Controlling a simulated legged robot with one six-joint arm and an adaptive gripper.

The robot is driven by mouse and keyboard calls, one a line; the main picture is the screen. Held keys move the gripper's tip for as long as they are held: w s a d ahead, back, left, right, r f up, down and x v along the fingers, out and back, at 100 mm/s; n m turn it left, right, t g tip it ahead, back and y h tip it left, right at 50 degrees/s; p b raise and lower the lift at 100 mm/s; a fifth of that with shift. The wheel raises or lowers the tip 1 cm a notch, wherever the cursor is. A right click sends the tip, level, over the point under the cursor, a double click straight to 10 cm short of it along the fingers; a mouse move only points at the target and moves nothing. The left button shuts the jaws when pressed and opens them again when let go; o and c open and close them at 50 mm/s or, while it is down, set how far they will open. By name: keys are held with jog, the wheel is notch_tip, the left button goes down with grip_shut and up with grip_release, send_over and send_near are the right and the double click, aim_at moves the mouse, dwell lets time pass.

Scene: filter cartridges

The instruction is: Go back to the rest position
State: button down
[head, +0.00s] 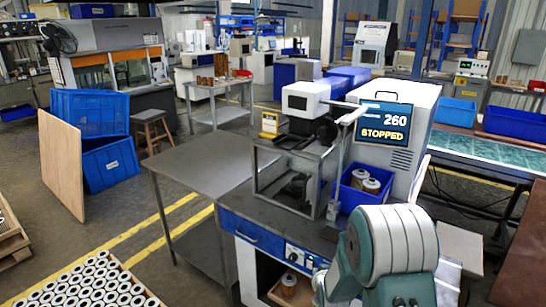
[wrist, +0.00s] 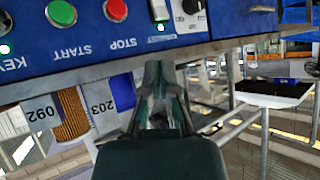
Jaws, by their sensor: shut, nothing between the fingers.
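My gripper (wrist: 160,72) shows in the wrist view with its fingers together and nothing between them. It is just below the blue control panel (wrist: 150,40), which appears upside down with a green START button (wrist: 62,13) and a red STOP button (wrist: 116,10). Whether the fingertips touch the panel edge I cannot tell. In the head view my teal and white arm (head: 390,243) rises at the lower right, and the gripper is hidden. Labelled filter cartridges, one with orange mesh (wrist: 72,112), lie beyond the gripper in the wrist view.
A blue bin (head: 362,190) holds white-capped cartridges. A cartridge (head: 289,282) stands in the compartment below the panel. A grey table (head: 195,160) adjoins it; a tray of cartridges (head: 85,290) lies lower left.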

jog(key=s+r+n+g, duration=0.1)
jog(key=s+r, duration=0.5)
jog(key=r, duration=0.4)
jog(key=s+r+g, duration=0.2)
jog(key=s+r, duration=0.4)
jog(key=r, duration=0.3)
jog(key=s+r+g, duration=0.1)
jog(key=s+r, duration=0.3)
jog(key=s, duration=0.7)
jog(key=s+r+n+g, duration=0.1)
jog(key=s+r, duration=0.2)
jog(key=s, duration=0.8)
jog(key=shift+s+d+r+g, duration=0.25)
jog(key=shift+d+r+g, duration=0.05)
jog(key=shift+d+r, duration=0.1)
